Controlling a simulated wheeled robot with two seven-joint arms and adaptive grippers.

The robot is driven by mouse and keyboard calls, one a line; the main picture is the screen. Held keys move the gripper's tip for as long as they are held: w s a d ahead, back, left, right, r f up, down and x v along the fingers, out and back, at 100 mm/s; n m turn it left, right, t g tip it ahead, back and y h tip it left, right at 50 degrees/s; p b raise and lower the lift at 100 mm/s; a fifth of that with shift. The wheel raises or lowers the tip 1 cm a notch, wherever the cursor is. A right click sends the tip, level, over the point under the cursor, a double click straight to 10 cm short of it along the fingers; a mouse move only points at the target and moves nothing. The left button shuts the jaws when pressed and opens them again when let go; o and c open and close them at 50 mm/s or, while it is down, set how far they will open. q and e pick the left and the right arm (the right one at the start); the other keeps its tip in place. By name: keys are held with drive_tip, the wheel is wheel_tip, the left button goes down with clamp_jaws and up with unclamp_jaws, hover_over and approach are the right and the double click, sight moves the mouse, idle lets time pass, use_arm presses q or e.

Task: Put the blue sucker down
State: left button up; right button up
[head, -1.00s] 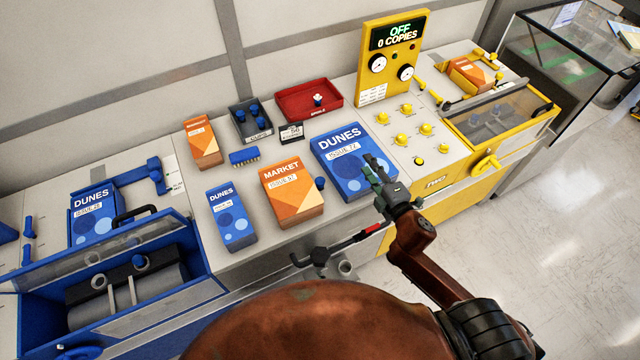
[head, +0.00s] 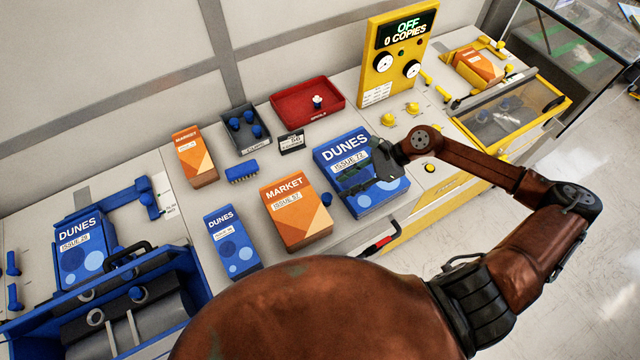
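A small blue sucker (head: 327,199) stands on the grey worktop between the orange MARKET stack (head: 293,212) and the large blue DUNES stack (head: 372,205). More blue suckers (head: 247,120) sit in the dark grey tray (head: 238,149). My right gripper (head: 350,184) hangs over the large DUNES stack, with its fingers pointing left towards the lone sucker. The fingers are dark and seen from above, so I cannot tell whether they are open or hold anything. My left gripper is not in view.
A red tray (head: 335,112) with a white piece stands at the back. A blue brush (head: 241,172) and a small blue DUNES stack (head: 232,240) are to the left. The yellow panel (head: 381,88) reads OFF, 0 COPIES. A blue-framed machine (head: 195,285) is at the lower left.

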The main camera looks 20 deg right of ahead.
sight(330, 197)
drive_tip(key=shift+f, duration=0.2)
drive_tip(key=x, duration=0.2)
drive_tip(key=p+x, duration=0.1)
drive_tip(key=shift+s+a+f, duration=0.1)
drive_tip(key=shift+s, duration=0.15)
drive_tip(key=x, duration=0.2)
drive_tip(key=shift+a+f+p, duration=0.2)
drive_tip(key=shift+f+p, duration=0.05)
drive_tip(key=shift+p, duration=0.1)
drive_tip(key=shift+w+a+f, duration=0.15)
drive_tip(key=shift+a+f, duration=0.25)
drive_tip(key=shift+f, duration=0.1)
drive_tip(key=c, duration=0.6)
clamp_jaws()
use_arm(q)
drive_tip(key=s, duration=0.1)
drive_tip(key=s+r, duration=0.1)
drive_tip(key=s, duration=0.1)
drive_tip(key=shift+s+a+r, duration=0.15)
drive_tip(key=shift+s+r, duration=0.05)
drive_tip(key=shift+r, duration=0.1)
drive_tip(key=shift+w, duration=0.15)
